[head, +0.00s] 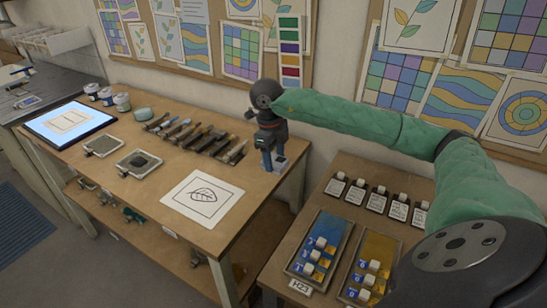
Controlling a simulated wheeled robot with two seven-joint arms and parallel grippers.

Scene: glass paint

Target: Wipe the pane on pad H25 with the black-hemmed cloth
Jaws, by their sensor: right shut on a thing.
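My right gripper (273,158) points down over the right end of the long wooden table and is shut on a small pale thing (280,165). It is too small to tell whether this is the black-hemmed cloth. A white square sheet with a leaf drawing (182,200) lies to its left, apart from the gripper; I cannot tell whether a clear pane covers it. A tag (299,287), seeming to read H23, sits before a tray with a blue panel (329,229). I cannot make out an H25 tag. My left gripper is not in view.
An amber-panelled tray (381,246) stands beside the blue one, small blocks on both. Several black-edged cards (376,199) line the side table behind. Dark tools (205,139), jars (121,102), dark pads (138,163) and a lit tablet (70,124) occupy the long table.

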